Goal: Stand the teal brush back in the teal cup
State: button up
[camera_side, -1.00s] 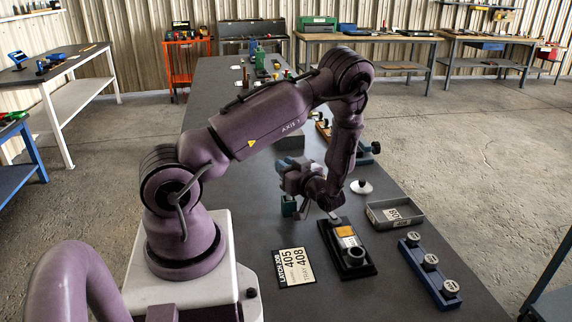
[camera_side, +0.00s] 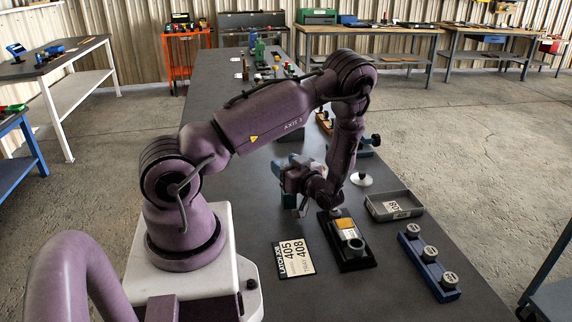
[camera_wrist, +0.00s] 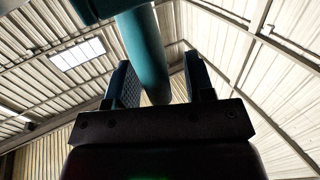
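My gripper (camera_wrist: 160,85) points upward at the roof in the wrist view. Its two dark fingers stand apart. A teal rod (camera_wrist: 148,50), which looks like the brush's handle, passes between them with its rounded end near the palm. Bristles are not visible.
A black fixture (camera_side: 350,262) lies close to my wrist. A grey tray (camera_side: 412,214), a blue rail with several round knobs (camera_side: 430,264) and a white placard (camera_side: 293,258) are nearby. Small items stand farther back. Bare table lies around the placard.

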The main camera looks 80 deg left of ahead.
jog(key=v, duration=0.7)
jog(key=shift+d, duration=0.25)
jog(key=shift+w, duration=0.15)
